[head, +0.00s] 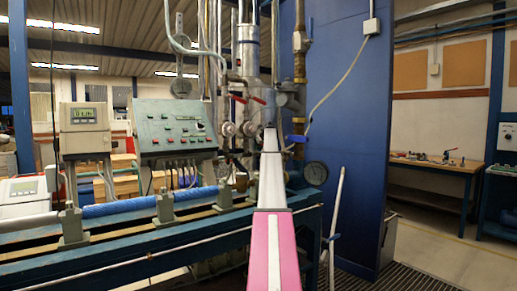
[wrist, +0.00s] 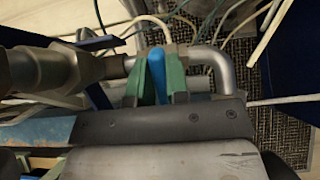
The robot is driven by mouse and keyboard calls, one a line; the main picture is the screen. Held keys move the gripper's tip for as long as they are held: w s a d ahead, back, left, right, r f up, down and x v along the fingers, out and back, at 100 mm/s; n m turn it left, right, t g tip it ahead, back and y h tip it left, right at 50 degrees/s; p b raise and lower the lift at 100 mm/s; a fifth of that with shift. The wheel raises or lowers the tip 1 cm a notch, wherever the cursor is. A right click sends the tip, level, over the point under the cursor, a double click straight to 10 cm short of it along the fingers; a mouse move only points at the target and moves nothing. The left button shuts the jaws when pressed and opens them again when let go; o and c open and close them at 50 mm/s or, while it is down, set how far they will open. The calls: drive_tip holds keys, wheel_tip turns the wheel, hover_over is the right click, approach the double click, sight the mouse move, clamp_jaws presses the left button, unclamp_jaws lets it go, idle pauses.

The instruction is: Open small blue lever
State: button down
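In the wrist view a small blue lever (wrist: 156,76) stands between the two green fingers of my gripper (wrist: 160,82). The fingers are close together, one on each side of it, and appear shut on it. The lever's lower end is hidden by the gripper body. In the head view my white and pink arm reaches forward to the pipework, and my gripper is hidden behind it. A blue handle (head: 297,138) shows just right of the arm's far end; I cannot tell if it is the same lever.
A metal pipe (wrist: 222,68) bends close to the right finger, and a thick grey fitting (wrist: 45,70) lies to the left. In the head view a pressure gauge (head: 315,173) and a blue panel (head: 345,130) stand right of the arm. A control box (head: 174,128) stands left.

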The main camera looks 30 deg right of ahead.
drive_tip(key=shift+n, duration=0.5)
drive_tip(key=shift+a+n+y, duration=0.1)
drive_tip(key=shift+n+y, duration=0.7)
drive_tip(key=shift+n, duration=1.8)
drive_tip(key=shift+s+g, duration=0.1)
drive_tip(key=shift+g, duration=0.2)
drive_tip(key=c, duration=1.1)
unclamp_jaws()
drive_tip(key=v, duration=1)
drive_tip(key=shift+s+r, duration=0.25)
drive_tip(key=shift+s, duration=0.05)
